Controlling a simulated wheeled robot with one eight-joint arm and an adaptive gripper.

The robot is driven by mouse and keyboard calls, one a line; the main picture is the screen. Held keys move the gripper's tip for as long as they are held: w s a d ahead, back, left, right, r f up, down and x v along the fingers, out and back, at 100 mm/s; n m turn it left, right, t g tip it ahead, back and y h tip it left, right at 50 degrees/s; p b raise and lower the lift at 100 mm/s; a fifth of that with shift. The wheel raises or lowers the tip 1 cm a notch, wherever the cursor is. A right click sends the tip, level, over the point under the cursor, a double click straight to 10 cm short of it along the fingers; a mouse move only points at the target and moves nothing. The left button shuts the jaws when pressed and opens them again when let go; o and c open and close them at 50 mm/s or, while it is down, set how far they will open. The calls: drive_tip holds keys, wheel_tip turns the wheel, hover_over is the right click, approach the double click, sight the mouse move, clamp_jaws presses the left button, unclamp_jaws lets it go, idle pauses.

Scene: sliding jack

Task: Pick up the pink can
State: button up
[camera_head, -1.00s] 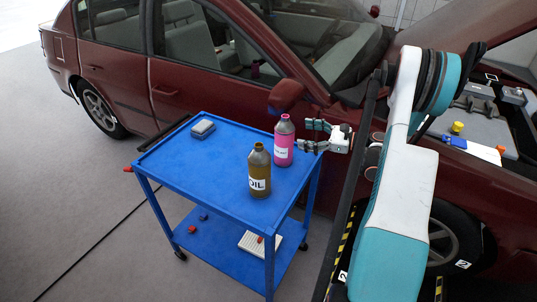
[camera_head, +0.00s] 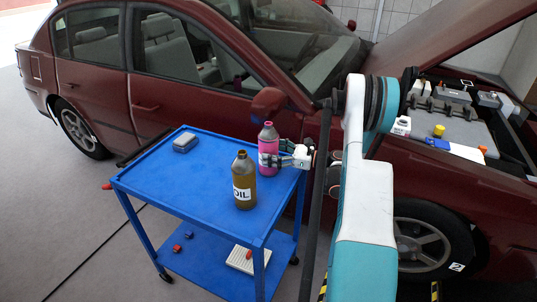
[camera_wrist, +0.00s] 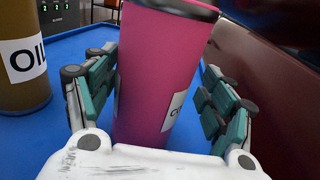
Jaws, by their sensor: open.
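The pink can (camera_head: 267,140) is a bottle-shaped container with a dark rim and a white label. It stands on the blue cart's top (camera_head: 180,185), near the far right corner. My gripper (camera_head: 274,160) is at its right side in the head view, with the fingers around it. In the wrist view the pink can (camera_wrist: 165,70) fills the space between the two open fingers (camera_wrist: 155,100). A gap shows on the right finger's side; the left finger is close to or touching the can. The can's base is hidden behind my palm.
A brown oil bottle (camera_head: 244,185) stands close, in front and left of the can. A grey box (camera_head: 185,143) lies at the cart's far left. The red car (camera_head: 200,90) is just behind the cart. The middle left of the cart top is clear.

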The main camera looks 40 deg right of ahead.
sight(260, 152)
drive_tip(key=b+x, duration=0.1)
drive_tip(key=x, duration=0.1)
drive_tip(key=b+x, duration=0.1)
drive_tip(key=x, duration=0.1)
drive_tip(key=shift+s+a+f, duration=0.1)
drive_tip(key=shift+a+f, duration=0.15)
drive_tip(key=shift+a, duration=0.15)
drive_tip(key=shift+w+a+r, duration=0.1)
drive_tip(key=shift+w+a, duration=0.05)
drive_tip(key=shift+w, duration=0.25)
drive_tip(key=c, duration=1.8)
clamp_jaws()
